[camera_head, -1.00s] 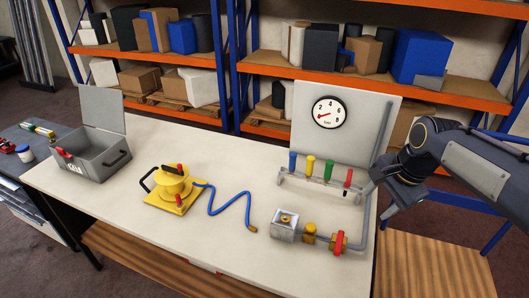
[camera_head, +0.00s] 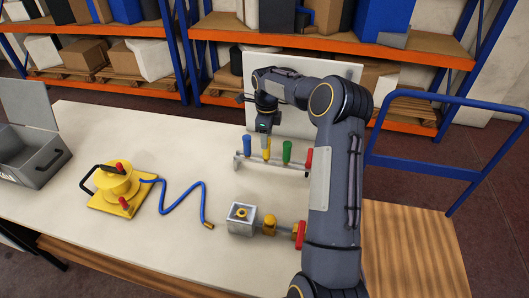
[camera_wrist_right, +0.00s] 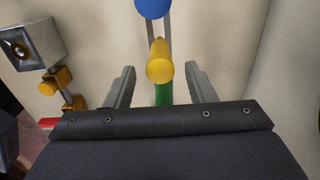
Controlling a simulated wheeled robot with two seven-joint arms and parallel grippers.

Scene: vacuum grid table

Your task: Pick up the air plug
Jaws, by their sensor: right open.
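Several coloured plugs stand upright in a low rack (camera_head: 245,168) on the table: a blue plug (camera_head: 247,146), a yellow plug (camera_head: 267,148), a green plug (camera_head: 287,151) and a red plug (camera_head: 308,158). I cannot tell which one is the air plug. My right gripper (camera_head: 265,137) points down over the rack at the yellow plug. In the right wrist view, its open fingers (camera_wrist_right: 161,72) stand on either side of the yellow plug (camera_wrist_right: 160,62), apart from it. The blue plug (camera_wrist_right: 153,8) and green plug (camera_wrist_right: 164,94) are partly seen there.
A metal block with a brass valve (camera_head: 241,220) lies in front of the rack. A blue hose (camera_head: 181,204) runs from a yellow reel device (camera_head: 117,187) on the left. A grey open case (camera_head: 35,150) is at far left.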

